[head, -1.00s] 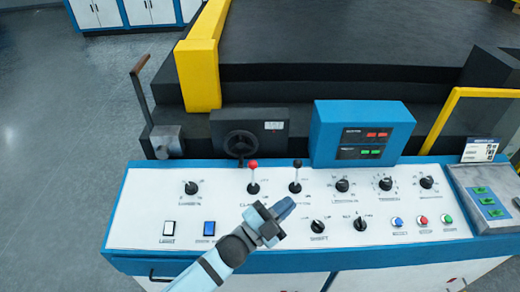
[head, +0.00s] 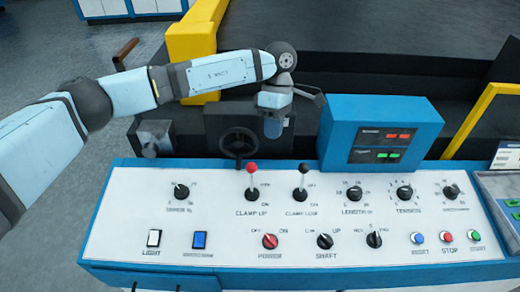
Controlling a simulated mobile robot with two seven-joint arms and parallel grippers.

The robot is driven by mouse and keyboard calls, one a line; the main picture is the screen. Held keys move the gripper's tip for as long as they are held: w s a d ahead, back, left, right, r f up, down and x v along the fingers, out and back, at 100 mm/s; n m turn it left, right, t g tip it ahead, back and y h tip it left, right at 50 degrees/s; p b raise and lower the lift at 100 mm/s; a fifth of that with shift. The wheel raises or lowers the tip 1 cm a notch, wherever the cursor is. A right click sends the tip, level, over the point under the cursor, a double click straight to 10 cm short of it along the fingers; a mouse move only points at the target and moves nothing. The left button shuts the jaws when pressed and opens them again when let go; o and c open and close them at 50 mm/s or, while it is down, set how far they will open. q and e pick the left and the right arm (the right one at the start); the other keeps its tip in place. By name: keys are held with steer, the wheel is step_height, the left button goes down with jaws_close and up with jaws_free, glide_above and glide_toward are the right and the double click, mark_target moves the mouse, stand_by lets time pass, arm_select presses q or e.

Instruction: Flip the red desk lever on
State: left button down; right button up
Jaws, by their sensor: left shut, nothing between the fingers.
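The red-knobbed lever (head: 251,168) rises from the white sloped panel of the control desk in the head view, above the label "CLAMP UP". Its red ball is at the top and the stem looks about upright. My left gripper (head: 273,128) is shut and empty. It points down and shows above and slightly right of the red ball in the picture, apart from it. My left arm reaches in from the left, over the back of the desk. The right gripper is not in view.
A black-knobbed lever (head: 303,168) stands just right of the red one. A blue display box (head: 380,130) rises behind the panel. A black handwheel (head: 238,144) is behind the levers. A red power knob (head: 269,240) and several dials and buttons cover the panel.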

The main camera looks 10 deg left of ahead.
arm_select(q)
steer(key=w+a+r, duration=0.1)
steer(key=w+a+r+y, duration=0.1)
steer(key=shift+a+t, duration=0.3)
steer(key=shift+s, duration=0.1)
steer(key=p, duration=0.3)
glide_toward(252, 180)
step_height(252, 180, down, 3)
steer(key=shift+w+f, duration=0.2)
steer(key=shift+w, duration=0.25)
